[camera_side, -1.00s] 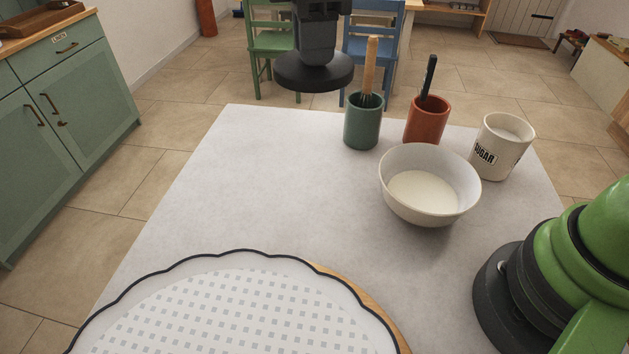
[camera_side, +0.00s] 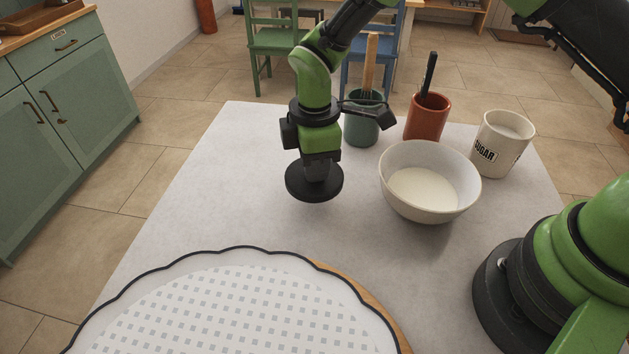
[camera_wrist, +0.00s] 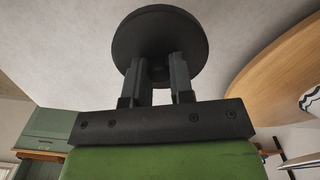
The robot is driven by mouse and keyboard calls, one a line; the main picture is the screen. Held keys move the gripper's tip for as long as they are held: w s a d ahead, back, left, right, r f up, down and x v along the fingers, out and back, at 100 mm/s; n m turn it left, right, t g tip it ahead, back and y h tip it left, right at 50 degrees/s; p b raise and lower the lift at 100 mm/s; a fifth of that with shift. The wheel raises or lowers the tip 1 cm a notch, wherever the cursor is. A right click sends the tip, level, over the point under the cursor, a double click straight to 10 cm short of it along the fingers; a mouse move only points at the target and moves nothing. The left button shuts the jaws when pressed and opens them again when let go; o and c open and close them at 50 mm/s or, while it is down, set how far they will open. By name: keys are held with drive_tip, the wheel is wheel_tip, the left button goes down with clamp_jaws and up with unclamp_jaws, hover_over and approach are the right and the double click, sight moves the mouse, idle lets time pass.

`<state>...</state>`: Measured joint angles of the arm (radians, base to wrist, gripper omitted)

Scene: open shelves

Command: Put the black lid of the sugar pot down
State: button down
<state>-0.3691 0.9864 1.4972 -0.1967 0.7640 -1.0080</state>
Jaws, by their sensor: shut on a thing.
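The black round lid (camera_side: 314,188) is in my gripper (camera_side: 320,170), left of the bowl in the side view. My gripper points down and is shut on the knob of the lid. The lid looks level and close over the grey table top; I cannot tell whether it touches. In the wrist view the lid (camera_wrist: 160,30) fills the upper middle, with the two fingers of my gripper (camera_wrist: 158,75) on its knob. The cream sugar pot (camera_side: 502,145), marked SUGAR, stands without a lid at the table's right and holds white sugar.
A white bowl (camera_side: 430,207) with pale contents stands right of the lid. Behind it stand a green pot (camera_side: 361,131) with a whisk and a terracotta pot (camera_side: 427,125). A scalloped cloth on a round board (camera_side: 362,277) lies in front. The table (camera_side: 225,190) is clear to the left.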

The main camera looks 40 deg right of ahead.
drive_tip(key=shift+f, duration=2.2)
drive_tip(key=c, duration=1)
unclamp_jaws()
drive_tip(key=shift+f, duration=0.1)
wheel_tip(320, 180, up, 12)
drive_tip(key=shift+r, duration=0.2)
drive_tip(key=s+d+r+m+t+y, duration=0.1)
drive_tip(key=s+d+r+m+t, duration=0.25)
drive_tip(key=r, duration=0.65)
drive_tip(key=s+d+r+m+t, duration=0.2)
drive_tip(key=s+d+r+m, duration=0.1)
drive_tip(key=s+m, duration=0.4)
drive_tip(key=s+d+r+m+t+y, duration=0.1)
drive_tip(key=s+d+r+m, duration=0.3)
drive_tip(key=s+m, duration=0.3)
drive_tip(key=s, duration=0.2)
drive_tip(key=shift+s+t, duration=0.35)
drive_tip(key=shift+s, duration=0.05)
